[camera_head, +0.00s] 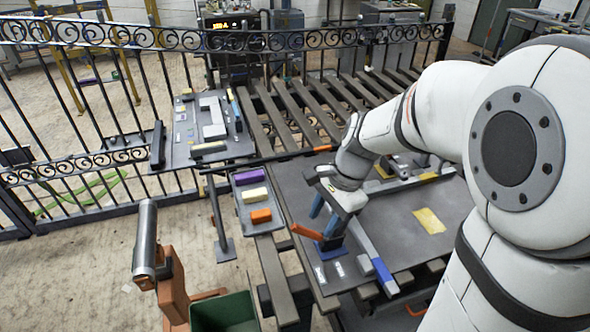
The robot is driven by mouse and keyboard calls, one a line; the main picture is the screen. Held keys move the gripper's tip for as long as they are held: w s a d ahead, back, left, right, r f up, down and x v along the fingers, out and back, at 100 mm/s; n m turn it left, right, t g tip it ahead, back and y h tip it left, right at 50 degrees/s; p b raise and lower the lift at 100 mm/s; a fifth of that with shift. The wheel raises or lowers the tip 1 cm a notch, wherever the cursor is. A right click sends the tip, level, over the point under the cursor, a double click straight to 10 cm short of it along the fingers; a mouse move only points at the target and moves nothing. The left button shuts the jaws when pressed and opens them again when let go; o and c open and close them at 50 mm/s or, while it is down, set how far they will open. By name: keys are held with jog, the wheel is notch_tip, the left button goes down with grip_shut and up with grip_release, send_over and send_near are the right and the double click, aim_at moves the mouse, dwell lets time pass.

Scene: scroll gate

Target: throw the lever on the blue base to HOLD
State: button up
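The blue base (329,245) stands near the front left edge of the dark grey table (398,220). Its lever has an orange handle (306,231) that points left and slightly up, reaching past the table's left edge. Two small white labels (320,274) lie in front of the base; their lettering is too small to read. My gripper (325,212) is just above and behind the base, pointing down. Its fingers are small and overlap the blue parts, so I cannot tell their opening or whether they touch the lever.
A grey bar with a blue end (381,270) lies right of the base. A yellow patch (429,220) is on the table. A tray (241,207) with purple, yellow and orange blocks sits at left. Behind stand dark slats (291,112) and an iron fence (180,42).

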aim_at(303, 228)
jog(key=w+a+m, duration=0.1)
jog(key=w+m, duration=0.1)
jog(key=shift+a+f+m+g+y+p, duration=0.15)
jog(key=shift+a+m+g+y+p, duration=0.15)
jog(key=shift+a+p, duration=0.1)
jog(key=shift+w+a+f, duration=0.2)
jog(key=shift+m, duration=0.3)
jog(key=x, duration=0.7)
jog(key=shift+s+a+f, duration=0.1)
jog(key=shift+a+f, duration=0.05)
jog(key=shift+f, duration=0.15)
jog(key=shift+c, duration=0.2)
grip_shut()
